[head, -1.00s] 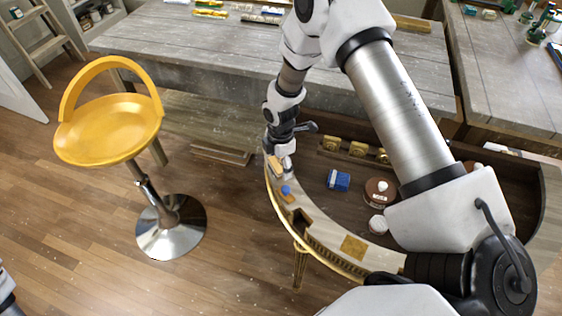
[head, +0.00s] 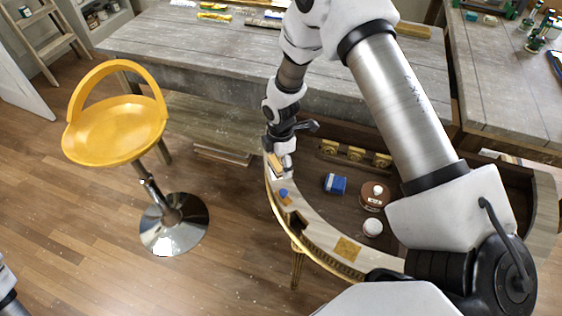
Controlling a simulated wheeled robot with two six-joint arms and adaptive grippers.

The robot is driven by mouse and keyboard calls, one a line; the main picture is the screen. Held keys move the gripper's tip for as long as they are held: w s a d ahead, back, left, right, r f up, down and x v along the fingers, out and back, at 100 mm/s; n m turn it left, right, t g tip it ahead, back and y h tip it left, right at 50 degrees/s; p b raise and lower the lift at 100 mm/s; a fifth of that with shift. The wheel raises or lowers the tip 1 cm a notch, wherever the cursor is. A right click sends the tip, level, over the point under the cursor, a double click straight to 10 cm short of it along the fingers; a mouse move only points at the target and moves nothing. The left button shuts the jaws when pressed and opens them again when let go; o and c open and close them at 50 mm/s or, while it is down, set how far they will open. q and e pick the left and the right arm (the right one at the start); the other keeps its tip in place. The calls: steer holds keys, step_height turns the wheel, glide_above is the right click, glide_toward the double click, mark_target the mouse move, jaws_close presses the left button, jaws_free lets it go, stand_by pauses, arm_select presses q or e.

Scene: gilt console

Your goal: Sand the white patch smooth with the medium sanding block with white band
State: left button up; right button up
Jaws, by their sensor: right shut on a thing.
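My right gripper (head: 283,158) is at the far left end of the console's curved pale rim (head: 312,215), pointing down. It is shut on a small tan block (head: 275,161), which appears to be the sanding block and sits at or just above the rim. The arm and fingers hide part of it, and its white band cannot be made out. The white patch cannot be told apart with certainty; the rim under the gripper is partly hidden. Only a piece of my left arm shows at the lower left edge; its gripper is out of view.
On the rim nearby are a small blue-topped thing (head: 283,193) and a gold square (head: 347,249). Inside the console are a blue block (head: 335,184), a brown round container (head: 374,195) and a white-lidded jar (head: 372,228). A yellow stool (head: 115,130) stands left.

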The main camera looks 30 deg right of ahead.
steer(key=shift+r+p, duration=1.05)
steer(key=shift+r, duration=0.5)
